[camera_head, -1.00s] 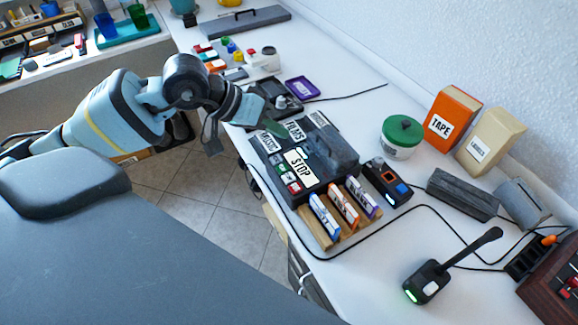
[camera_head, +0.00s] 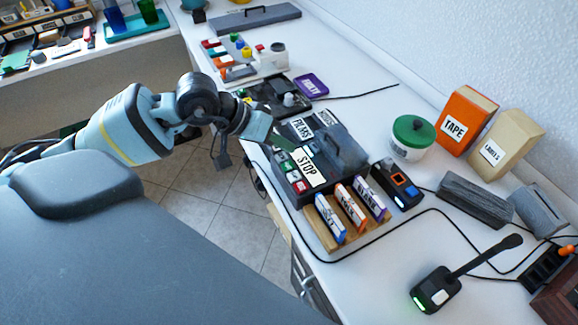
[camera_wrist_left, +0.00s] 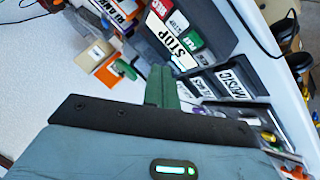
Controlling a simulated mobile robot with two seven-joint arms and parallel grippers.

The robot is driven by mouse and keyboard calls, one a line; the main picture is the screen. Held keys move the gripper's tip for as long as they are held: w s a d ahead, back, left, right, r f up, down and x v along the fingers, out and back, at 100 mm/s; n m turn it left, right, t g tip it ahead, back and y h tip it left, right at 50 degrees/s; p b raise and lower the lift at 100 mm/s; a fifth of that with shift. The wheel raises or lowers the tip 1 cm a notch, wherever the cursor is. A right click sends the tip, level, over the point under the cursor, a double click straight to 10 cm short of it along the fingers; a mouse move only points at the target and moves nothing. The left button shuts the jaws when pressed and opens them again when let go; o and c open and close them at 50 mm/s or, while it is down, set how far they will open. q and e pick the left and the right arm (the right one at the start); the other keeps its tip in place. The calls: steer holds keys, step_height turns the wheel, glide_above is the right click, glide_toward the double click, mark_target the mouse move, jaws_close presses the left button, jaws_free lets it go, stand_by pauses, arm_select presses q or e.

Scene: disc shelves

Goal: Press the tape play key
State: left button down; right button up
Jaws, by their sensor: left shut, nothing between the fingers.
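The tape deck (camera_head: 338,152) is a dark box on the white table. Its near left side carries a row of keys: a green play key (camera_wrist_left: 193,42), a white key (camera_wrist_left: 178,21) and a red REC key (camera_wrist_left: 161,8). A STOP label (camera_head: 306,166) lies beside them on the deck. My left gripper (camera_head: 284,143) is shut and empty, with its dark green fingers over the deck's left part near the keys. In the left wrist view its fingertips (camera_wrist_left: 161,72) show below the STOP label, apart from the play key in the picture. Contact cannot be told.
A wooden rack (camera_head: 329,234) with labelled tapes stands in front of the deck. A black device (camera_head: 397,186) is right of it. A green-lidded jar (camera_head: 411,140) and the TAPE box (camera_head: 465,118) stand behind. A black cable curves across the table.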

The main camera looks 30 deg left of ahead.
mark_target(282, 167)
arm_select(q)
step_height(282, 167, down, 3)
steer(key=shift+r+b, duration=0.1)
steer(key=shift+b, duration=0.75)
steer(key=shift+f+b, duration=0.3)
steer(key=shift+f, duration=0.1)
stand_by(1.0)
steer(key=shift+f+b, duration=0.4)
steer(key=shift+b, duration=0.45)
